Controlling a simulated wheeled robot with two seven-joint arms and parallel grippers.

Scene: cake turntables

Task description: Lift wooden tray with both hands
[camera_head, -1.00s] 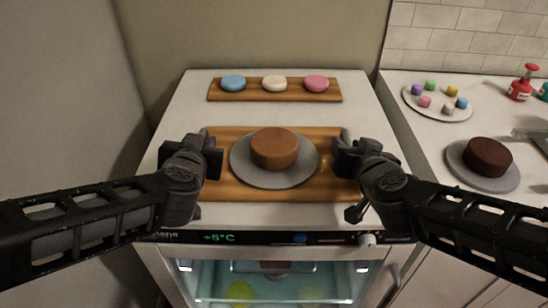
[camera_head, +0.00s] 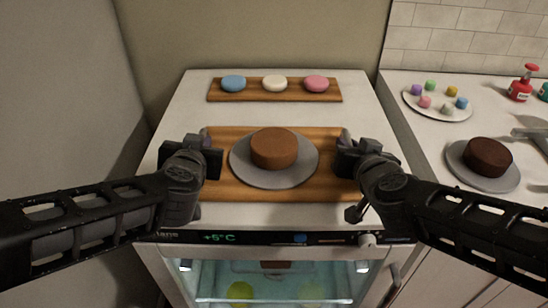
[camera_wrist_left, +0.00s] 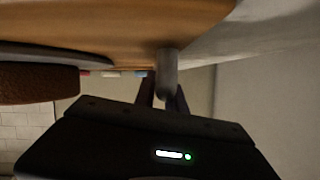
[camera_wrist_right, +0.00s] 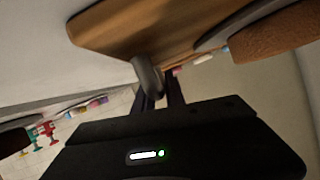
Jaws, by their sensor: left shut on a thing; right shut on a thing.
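The wooden tray (camera_head: 310,192) lies on the white top of a small glass-front fridge. A brown round cake (camera_head: 274,148) stands on a grey turntable plate (camera_head: 262,181) on the tray. My left gripper (camera_head: 212,160) is shut on the tray's grey left handle (camera_wrist_left: 167,75). My right gripper (camera_head: 342,158) is shut on the right handle (camera_wrist_right: 147,76). The arms hide parts of the tray's ends. I cannot tell whether the tray is clear of the fridge top.
Behind it, a smaller wooden board (camera_head: 296,96) holds blue, cream and pink macarons. On the right counter are a plate of small coloured pieces (camera_head: 437,112), a dark cake (camera_head: 487,157) on a grey plate and a red bottle (camera_head: 522,84). A wall stands close on the left.

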